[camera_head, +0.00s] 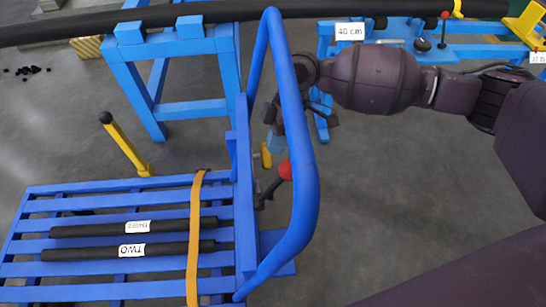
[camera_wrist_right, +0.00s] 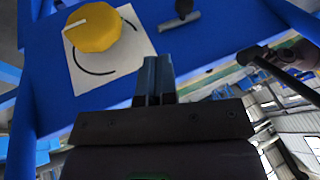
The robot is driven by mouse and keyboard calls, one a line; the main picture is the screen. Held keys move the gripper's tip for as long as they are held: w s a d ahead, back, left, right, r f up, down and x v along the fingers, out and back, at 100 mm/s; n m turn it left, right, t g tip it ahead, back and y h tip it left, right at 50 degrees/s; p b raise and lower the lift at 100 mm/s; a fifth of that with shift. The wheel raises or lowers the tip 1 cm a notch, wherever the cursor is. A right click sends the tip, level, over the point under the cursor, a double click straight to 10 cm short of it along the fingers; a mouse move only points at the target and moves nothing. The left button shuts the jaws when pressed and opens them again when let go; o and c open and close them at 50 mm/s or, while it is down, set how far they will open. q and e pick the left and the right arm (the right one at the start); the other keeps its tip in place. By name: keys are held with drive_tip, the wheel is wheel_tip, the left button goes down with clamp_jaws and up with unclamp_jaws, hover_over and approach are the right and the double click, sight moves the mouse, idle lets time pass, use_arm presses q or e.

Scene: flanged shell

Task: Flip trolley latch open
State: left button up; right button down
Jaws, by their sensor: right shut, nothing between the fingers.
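The blue trolley (camera_head: 215,178) stands at lower left with a tall looped blue handle (camera_head: 300,160). On its handle end are a yellow knob (camera_head: 266,157) and a dark lever with a red ball (camera_head: 286,170); I cannot tell which is the latch. The right wrist view shows a yellow dial (camera_wrist_right: 93,30) with a white pointer on a white plate, on a blue panel. My right gripper (camera_wrist_right: 153,65) is shut and empty, its tips near that panel, right of the dial. In the head view the right gripper (camera_head: 278,118) is partly hidden behind the handle. My left gripper is out of view.
A yellow post (camera_head: 125,145) stands behind. A long black pipe (camera_head: 200,14) rests on blue stands (camera_head: 190,75). A black lever (camera_wrist_right: 285,72) shows at right in the wrist view.

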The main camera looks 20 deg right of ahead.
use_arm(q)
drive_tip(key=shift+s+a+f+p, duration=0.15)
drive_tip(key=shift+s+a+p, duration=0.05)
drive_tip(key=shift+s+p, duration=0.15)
use_arm(e)
drive_tip(key=v, duration=0.4)
drive_tip(key=shift+w+d, duration=0.2)
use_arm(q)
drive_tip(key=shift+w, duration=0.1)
